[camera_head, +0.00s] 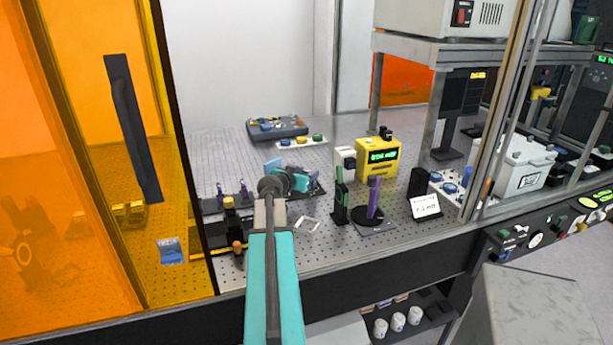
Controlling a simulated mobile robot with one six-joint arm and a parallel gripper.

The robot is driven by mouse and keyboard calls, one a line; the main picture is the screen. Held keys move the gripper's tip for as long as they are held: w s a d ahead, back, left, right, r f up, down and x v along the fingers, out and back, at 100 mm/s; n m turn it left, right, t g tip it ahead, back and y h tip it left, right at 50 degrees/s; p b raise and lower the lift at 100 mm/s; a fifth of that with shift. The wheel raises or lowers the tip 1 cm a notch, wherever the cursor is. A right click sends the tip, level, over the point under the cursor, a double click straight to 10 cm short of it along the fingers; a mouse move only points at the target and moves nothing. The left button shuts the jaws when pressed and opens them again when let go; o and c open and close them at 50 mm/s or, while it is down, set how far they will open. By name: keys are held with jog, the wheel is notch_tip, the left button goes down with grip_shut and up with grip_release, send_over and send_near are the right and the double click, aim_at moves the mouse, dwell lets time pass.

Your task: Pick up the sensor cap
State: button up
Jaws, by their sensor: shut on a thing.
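My arm reaches from the bottom of the head view over the perforated optical table (320,240). My gripper (312,183) is at the far end of the arm, low over the table, behind and right of my dark round wrist joint. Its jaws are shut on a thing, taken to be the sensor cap. The cap itself is too small and too hidden by my wrist and gripper to make out. Whether it touches the table cannot be told from here.
A green post (340,197) and a purple post on a black round base (373,216) stand close right of my gripper. A yellow meter (378,157) stands behind them. An orange panel (60,150) closes the left side.

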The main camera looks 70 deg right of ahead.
jog(key=s+a+r+b, duration=0.2)
jog(key=a+b, duration=0.2)
jog(key=a, duration=0.1)
jog(key=s+a+r+b, duration=0.2)
jog(key=a+b, duration=0.2)
jog(key=a, duration=0.1)
dwell(0.7)
jog(key=shift+s+a+b, duration=0.1)
jog(key=shift+a+b, duration=0.25)
jog(key=shift+b, duration=0.9)
jog(key=b, duration=0.2)
jog(key=a+b, duration=0.1)
jog(key=b, duration=0.2)
jog(key=shift+s+a, duration=0.1)
jog(key=shift+s, duration=0.15)
jog(key=a+b, duration=0.2)
jog(key=s+a+b, duration=0.1)
jog(key=b, duration=0.1)
jog(key=shift+r, duration=0.4)
jog(key=shift+r, duration=0.15)
